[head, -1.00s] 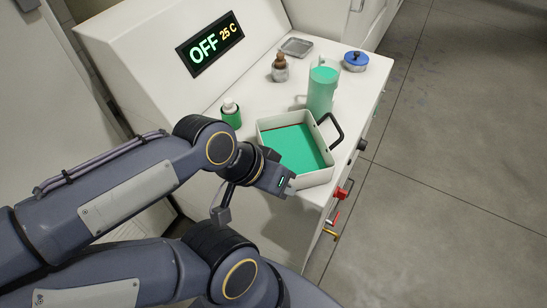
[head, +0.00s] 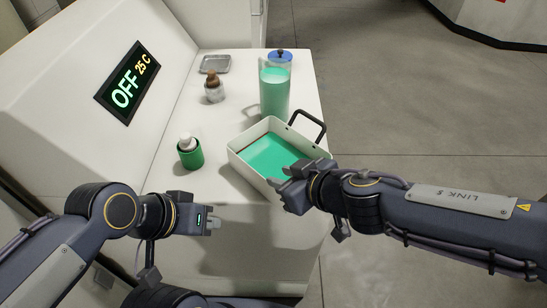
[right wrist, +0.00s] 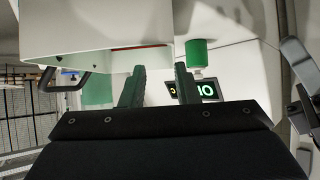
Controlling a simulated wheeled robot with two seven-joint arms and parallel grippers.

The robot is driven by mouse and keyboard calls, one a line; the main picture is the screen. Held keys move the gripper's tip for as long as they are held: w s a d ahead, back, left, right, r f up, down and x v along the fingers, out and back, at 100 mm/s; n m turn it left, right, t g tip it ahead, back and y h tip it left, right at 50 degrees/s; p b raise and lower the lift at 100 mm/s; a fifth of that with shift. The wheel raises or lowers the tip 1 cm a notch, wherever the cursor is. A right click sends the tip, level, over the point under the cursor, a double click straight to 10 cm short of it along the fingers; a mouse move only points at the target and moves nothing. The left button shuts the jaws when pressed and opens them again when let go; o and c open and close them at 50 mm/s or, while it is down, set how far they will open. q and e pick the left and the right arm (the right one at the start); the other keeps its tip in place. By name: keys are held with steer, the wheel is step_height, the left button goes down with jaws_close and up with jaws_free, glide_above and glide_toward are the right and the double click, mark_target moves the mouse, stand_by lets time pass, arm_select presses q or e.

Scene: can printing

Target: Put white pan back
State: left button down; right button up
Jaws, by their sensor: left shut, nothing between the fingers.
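The white pan (head: 253,183) is a rectangular tray with green liquid inside and a black handle (head: 307,125) at its far right corner. It sits on the white counter. In the right wrist view the pan (right wrist: 90,30) fills the upper left. My right gripper (head: 279,188) is at the pan's near side. Its fingers are apart in the right wrist view (right wrist: 158,80), close to the pan wall; I cannot tell if they touch it. My left gripper (head: 213,224) is shut and empty, left of and nearer than the pan.
A green jar (head: 190,155) with a white top stands left of the pan. A clear pitcher of green liquid (head: 274,95) stands behind it. A brown-topped jar (head: 214,92), a grey tray (head: 215,64) and a blue-lidded pot (head: 280,58) are farther back. A display (head: 128,84) reads OFF 25 C.

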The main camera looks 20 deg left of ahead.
mark_target(253, 170)
steer(key=shift+n+g, duration=0.3)
steer(key=shift+g, duration=0.1)
steer(key=a+f, duration=0.1)
steer(key=a+f+b, duration=0.1)
steer(key=a, duration=0.1)
steer(key=shift+a+f, duration=0.1)
steer(key=shift+a, duration=0.1)
steer(key=w+a, duration=0.1)
steer(key=a+f, duration=0.1)
steer(key=a, duration=0.1)
steer(key=w+a+f, duration=0.1)
steer(key=shift+w+a+p, duration=0.2)
steer(key=shift+w+p, duration=0.1)
steer(key=shift+w, duration=0.05)
steer(key=shift+r, duration=0.1)
jaws_close()
stand_by(0.4)
